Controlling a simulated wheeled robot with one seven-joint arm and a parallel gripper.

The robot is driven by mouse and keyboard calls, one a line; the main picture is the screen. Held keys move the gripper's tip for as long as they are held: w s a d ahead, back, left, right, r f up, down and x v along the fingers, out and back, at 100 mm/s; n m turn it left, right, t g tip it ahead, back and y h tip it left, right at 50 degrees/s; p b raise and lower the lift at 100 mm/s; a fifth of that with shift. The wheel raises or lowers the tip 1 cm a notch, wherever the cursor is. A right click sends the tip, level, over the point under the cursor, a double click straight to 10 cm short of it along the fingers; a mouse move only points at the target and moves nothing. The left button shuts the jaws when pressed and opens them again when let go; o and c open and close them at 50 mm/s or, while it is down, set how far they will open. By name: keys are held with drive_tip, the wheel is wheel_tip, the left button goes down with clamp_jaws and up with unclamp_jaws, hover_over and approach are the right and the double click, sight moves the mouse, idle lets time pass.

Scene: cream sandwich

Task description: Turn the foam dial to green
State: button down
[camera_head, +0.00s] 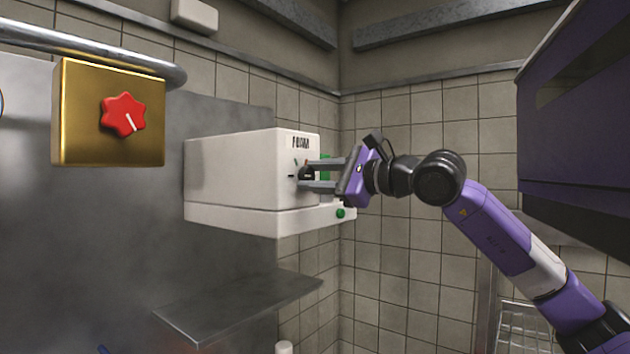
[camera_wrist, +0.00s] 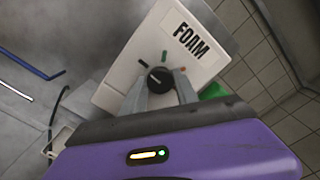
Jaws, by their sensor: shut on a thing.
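The foam dial (camera_wrist: 159,77) is a small black knob on the front of the white box labelled FOAM (camera_wrist: 135,60). Around it are a dark mark, a green mark (camera_wrist: 165,56) and a reddish mark (camera_wrist: 183,69). My gripper (camera_wrist: 161,84) is shut on the dial, with one grey finger on each side. A light line on the dial is too small to read its exact heading. In the head view, my gripper (camera_head: 305,174) reaches in from the right to the front of the box (camera_head: 235,175), and its fingers partly hide the dial.
A brass box with a red knob (camera_head: 123,114) hangs at upper left below a metal rail. A green button (camera_head: 340,213) sits on the white box's lower ledge. A metal shelf (camera_head: 240,305) is below. A purple cabinet (camera_head: 580,120) stands at right.

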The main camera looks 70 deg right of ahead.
drive_tip(key=m+b, duration=0.2)
drive_tip(key=b, duration=0.1)
drive_tip(key=shift+f, duration=0.35)
drive_tip(key=m+b, duration=0.3)
drive_tip(key=b, duration=0.1)
drive_tip(key=shift+m, duration=0.3)
drive_tip(key=m+b, duration=0.4)
drive_tip(key=m, duration=0.1)
drive_tip(key=shift+r, duration=0.3)
drive_tip(key=shift+m+b, duration=0.3)
drive_tip(key=shift+m, duration=0.1)
drive_tip(key=c, duration=0.9)
unclamp_jaws()
drive_tip(key=shift+c, duration=0.2)
drive_tip(key=b+v, duration=0.1)
drive_tip(key=v, duration=0.7)
drive_tip(key=shift+b, duration=0.3)
